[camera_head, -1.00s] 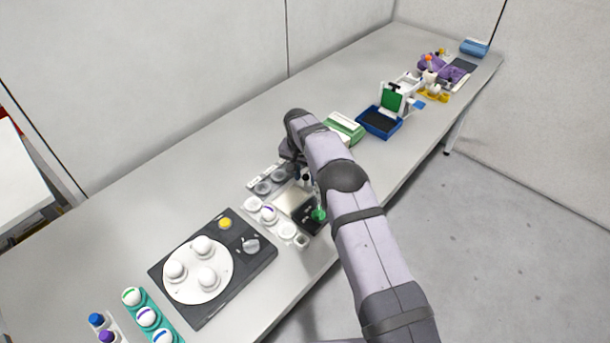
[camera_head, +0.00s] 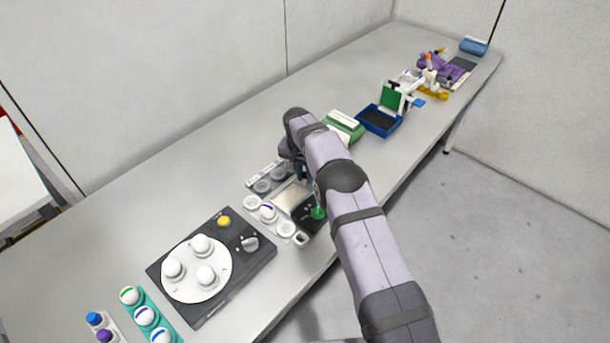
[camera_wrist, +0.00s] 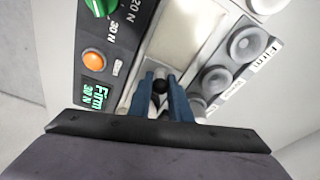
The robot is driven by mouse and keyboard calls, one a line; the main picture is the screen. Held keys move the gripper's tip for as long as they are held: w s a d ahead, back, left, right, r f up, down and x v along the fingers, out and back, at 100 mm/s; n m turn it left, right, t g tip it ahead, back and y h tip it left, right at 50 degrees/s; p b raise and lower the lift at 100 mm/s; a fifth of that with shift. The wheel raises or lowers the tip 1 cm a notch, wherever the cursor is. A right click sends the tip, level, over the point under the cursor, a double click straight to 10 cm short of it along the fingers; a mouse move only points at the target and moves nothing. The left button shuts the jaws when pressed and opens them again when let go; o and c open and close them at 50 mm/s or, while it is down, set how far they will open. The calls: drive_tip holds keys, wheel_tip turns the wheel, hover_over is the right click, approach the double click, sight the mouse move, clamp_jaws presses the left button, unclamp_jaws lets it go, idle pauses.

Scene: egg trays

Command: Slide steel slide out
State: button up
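My gripper (camera_wrist: 160,84) is low over the testing device, its two blue fingers on either side of a round black knob (camera_wrist: 160,87). The fingers look closed against the knob, with no clear gap. The knob sits at the end of a pale metal plate, which seems to be the steel slide (camera_wrist: 183,40); the plate also shows in the head view (camera_head: 291,196). The device's dark control panel (camera_wrist: 95,80) has a green knob, an orange button and a lit readout "Firm 30 N". My arm and fingers hide part of the slide in both views.
A black turntable (camera_head: 213,302) with white eggs stands to the left. A green box (camera_head: 345,126) and a blue box (camera_head: 378,121) stand behind. The table's back left is clear.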

drive_tip(key=shift+o, duration=0.2)
drive_tip(key=shift+s+a+r+p, duration=0.1)
drive_tip(key=shift+s+a+p, duration=0.25)
drive_tip(key=shift+s+a, duration=0.4)
drive_tip(key=shift+s+a+p, duration=0.4)
drive_tip(key=shift+s+a, duration=2)
drive_tip(key=shift+s, duration=0.05)
drive_tip(key=o, duration=0.8)
drive_tip(key=shift+o, duration=0.2)
drive_tip(key=shift+r+p, duration=1.55)
drive_tip(key=shift+r, duration=1.4)
drive_tip(key=shift+w, duration=0.1)
wheel_tip(320, 180, up, 8)
drive_tip(key=p, duration=0.4)
drive_tip(key=shift+p, duration=0.4)
